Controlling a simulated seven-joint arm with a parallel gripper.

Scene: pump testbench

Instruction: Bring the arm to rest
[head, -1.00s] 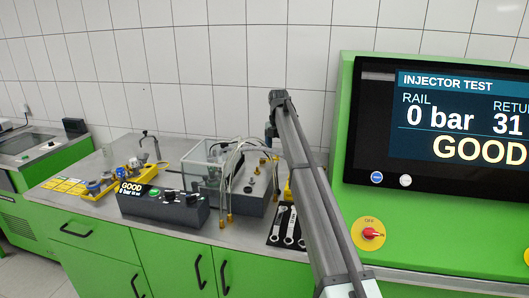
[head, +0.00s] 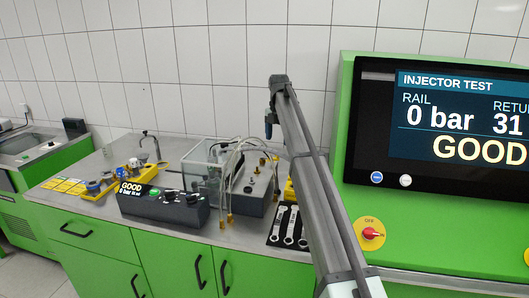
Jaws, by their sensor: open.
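My arm (head: 312,170) rises from the lower right to a dark joint in front of the tiled wall. A small dark and blue end part hangs just left of the arm's upper section, and I take it as my gripper (head: 268,130). It is in free air above the bench, apart from the things below. The arm partly hides it, and its fingers are too small to make out. I see nothing held in it.
The bench (head: 150,222) below carries a clear box (head: 200,165), a grey block with hoses (head: 252,190), a control box reading GOOD (head: 160,205) and wrenches on a dark mat (head: 290,225). A green cabinet (head: 347,120) with a screen (head: 460,115) stands close right of the arm.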

